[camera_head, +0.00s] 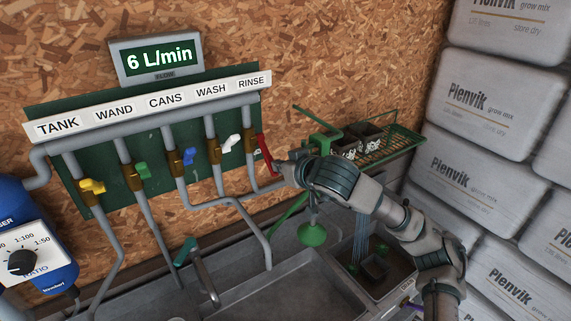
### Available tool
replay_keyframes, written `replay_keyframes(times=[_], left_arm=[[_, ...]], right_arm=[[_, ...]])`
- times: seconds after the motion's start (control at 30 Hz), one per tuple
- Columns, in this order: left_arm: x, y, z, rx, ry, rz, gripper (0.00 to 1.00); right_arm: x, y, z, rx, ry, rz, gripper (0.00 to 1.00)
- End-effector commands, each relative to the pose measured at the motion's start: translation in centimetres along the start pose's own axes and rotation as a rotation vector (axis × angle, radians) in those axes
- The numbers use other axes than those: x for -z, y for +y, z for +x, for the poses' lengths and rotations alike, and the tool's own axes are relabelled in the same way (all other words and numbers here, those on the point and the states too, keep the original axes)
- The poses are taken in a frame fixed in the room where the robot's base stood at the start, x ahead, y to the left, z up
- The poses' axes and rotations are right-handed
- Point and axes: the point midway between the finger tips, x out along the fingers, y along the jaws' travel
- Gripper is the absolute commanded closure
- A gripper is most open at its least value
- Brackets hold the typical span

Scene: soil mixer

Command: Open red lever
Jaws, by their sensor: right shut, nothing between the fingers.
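The red lever (265,153) is on the rightmost pipe of the wall manifold, below the RINSE label (251,82). It points mostly downward, leaning slightly right. My right gripper (281,171) comes in from the right and is shut, with nothing between its fingers. Its tips are at the lower end of the red lever; I cannot tell whether they touch it. My left gripper is not in view.
Yellow (92,186), green (143,169), blue (189,156) and white (230,143) levers line the other pipes. The display (158,58) reads 6 L/min. A green rack (395,145) and stacked Plenvik bags (490,100) stand right. A grey sink (300,285) lies below.

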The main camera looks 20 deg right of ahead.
Motion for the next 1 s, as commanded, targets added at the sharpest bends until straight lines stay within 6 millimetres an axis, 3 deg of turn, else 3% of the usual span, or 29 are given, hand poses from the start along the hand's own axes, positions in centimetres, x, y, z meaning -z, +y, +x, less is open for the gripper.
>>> replay_keyframes(times=[0.43,0.57,0.87,1.0], left_arm=[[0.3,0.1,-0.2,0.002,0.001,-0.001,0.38],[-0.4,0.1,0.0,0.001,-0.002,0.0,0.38],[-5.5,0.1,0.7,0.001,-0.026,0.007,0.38],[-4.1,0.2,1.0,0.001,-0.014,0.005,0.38]], right_arm=[[-0.6,0.0,0.6,0.005,-0.008,0.001,1.0],[-0.2,0.0,0.1,0.005,-0.008,0.001,1.0],[2.1,0.0,-2.9,0.008,0.005,0.001,1.0],[0.6,0.1,-5.3,0.007,0.006,-0.001,1.0]])
